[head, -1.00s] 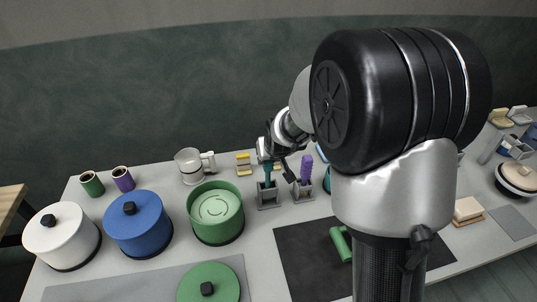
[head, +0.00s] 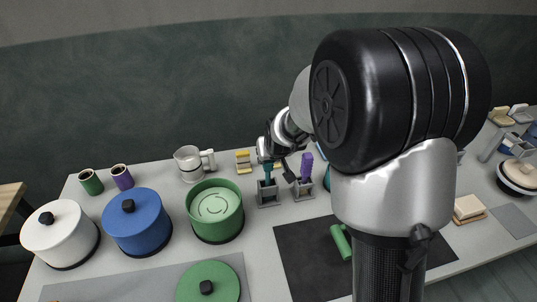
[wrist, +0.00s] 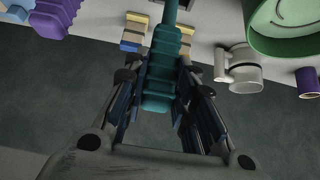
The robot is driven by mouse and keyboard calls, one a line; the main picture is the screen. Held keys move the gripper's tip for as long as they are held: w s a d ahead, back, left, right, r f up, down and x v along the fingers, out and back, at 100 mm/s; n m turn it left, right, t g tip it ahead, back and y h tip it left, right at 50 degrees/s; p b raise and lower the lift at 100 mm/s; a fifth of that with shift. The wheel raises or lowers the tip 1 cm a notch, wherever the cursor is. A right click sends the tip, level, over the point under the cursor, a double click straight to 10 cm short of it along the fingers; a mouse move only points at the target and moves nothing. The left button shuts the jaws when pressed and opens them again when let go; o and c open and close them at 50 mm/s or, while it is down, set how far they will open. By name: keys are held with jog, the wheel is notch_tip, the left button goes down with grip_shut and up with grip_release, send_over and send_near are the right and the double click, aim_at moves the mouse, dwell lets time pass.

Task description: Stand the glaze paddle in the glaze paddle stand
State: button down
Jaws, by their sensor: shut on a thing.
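A teal glaze paddle (head: 268,173) stands about upright at a grey paddle stand (head: 269,196), its lower end seeming to be inside the stand. In the wrist view the ridged teal handle (wrist: 162,65) lies between the fingers of my gripper (wrist: 158,100). My gripper, which also shows in the head view (head: 268,157), is shut on this handle from above. The thin shaft runs on to the stand at the wrist view's top edge, where the seat is mostly cut off.
A second grey stand (head: 303,192) with a purple paddle (head: 307,166) is close on the right. A green pot (head: 216,215) stands to the left, and a grey-white mug (head: 190,163) behind it. Small yellow blocks (head: 243,157) lie behind. A green roller (head: 341,242) lies on a dark mat.

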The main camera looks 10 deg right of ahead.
jog(key=c, duration=1.2)
grip_release()
jog(key=shift+c, duration=0.2)
jog(key=p+v, duration=0.3)
jog(key=v, duration=0.5)
jog(key=shift+p, duration=0.3)
jog(key=shift+s, duration=0.1)
dwell(0.5)
jog(key=v, duration=1.2)
